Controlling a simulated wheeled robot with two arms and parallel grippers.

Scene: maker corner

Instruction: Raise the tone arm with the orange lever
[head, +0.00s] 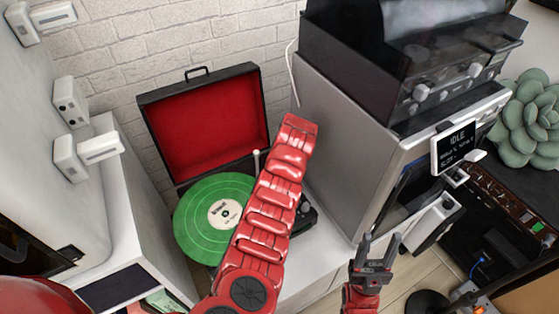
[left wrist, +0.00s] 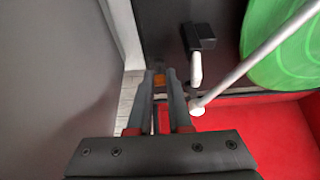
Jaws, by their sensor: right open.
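The record player (head: 212,175) stands open on the white cabinet, with a green record (head: 205,215) on it. My red left arm crosses its right side and hides the left gripper, the lever and most of the tone arm in the head view. In the left wrist view, the silver tone arm (left wrist: 250,62) slants past the green record, its pale end near the red lid lining. The orange lever (left wrist: 160,82) shows as a small patch between the left gripper's tips (left wrist: 160,76); a narrow gap shows between the fingers, but contact is unclear. My right gripper (head: 375,254) is open and empty, low right of centre.
The red-lined lid (head: 205,125) stands up at the back of the player. A tall grey machine (head: 340,140) stands close on the right. A white cabinet (head: 125,225) is on the left. The white cabinet top (head: 315,258) has a bare strip in front of the machine.

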